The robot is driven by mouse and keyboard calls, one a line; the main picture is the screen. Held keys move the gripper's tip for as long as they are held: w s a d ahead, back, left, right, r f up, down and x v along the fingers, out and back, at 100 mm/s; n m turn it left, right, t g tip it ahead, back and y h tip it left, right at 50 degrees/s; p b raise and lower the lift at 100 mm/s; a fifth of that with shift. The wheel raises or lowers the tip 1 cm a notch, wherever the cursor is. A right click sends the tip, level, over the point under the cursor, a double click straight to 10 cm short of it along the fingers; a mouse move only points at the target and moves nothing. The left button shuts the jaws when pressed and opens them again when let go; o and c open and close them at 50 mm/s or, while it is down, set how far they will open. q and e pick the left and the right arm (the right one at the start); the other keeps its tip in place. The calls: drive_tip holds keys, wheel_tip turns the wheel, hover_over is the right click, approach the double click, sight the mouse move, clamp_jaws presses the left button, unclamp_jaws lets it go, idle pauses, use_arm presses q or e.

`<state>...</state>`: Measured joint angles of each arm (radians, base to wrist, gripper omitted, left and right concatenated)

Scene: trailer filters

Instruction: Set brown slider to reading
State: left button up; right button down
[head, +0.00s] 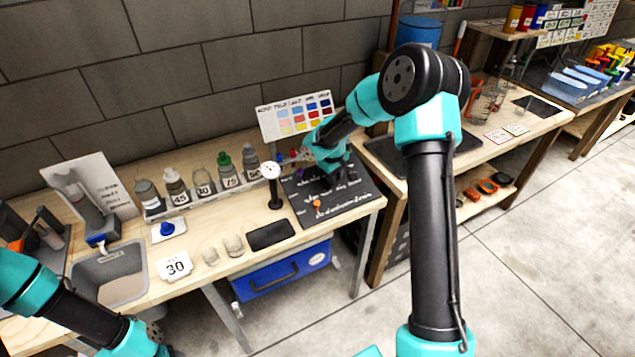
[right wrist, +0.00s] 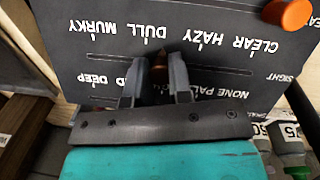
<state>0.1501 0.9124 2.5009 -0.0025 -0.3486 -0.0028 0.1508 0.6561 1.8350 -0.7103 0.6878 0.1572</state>
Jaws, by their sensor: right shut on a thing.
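The dark slider panel (head: 350,200) lies on the bench, with white lettering and slots. In the right wrist view, the panel (right wrist: 85,30) shows upside-down, with the SIGHT row marked CLEAR, HAZY, DULL and MURKY. The brown slider knob (right wrist: 160,63) sits in that row, close to the DULL mark and partly hidden by the fingers. My right gripper (right wrist: 161,75) is shut on this knob; it also shows over the panel in the head view (head: 324,183). Part of my left arm shows at the lower left, but its fingers are not visible.
An orange knob (head: 316,203) stands on the panel's near part and also shows in the right wrist view (right wrist: 288,14). A gauge on a post (head: 272,185) stands left of the panel. Several bottles (head: 203,184) and a colour chart (head: 297,115) stand behind.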

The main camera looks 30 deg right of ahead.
drive_tip(key=shift+d, duration=0.95)
drive_tip(key=c, duration=1)
unclamp_jaws()
drive_tip(key=shift+r, duration=0.1)
drive_tip(key=r, duration=0.5)
drive_tip(key=a+r, duration=0.1)
drive_tip(key=r, duration=1.1)
drive_tip(key=shift+s+a+r, duration=0.1)
drive_tip(key=shift+s+a, duration=0.05)
drive_tip(key=shift+a, duration=0.15)
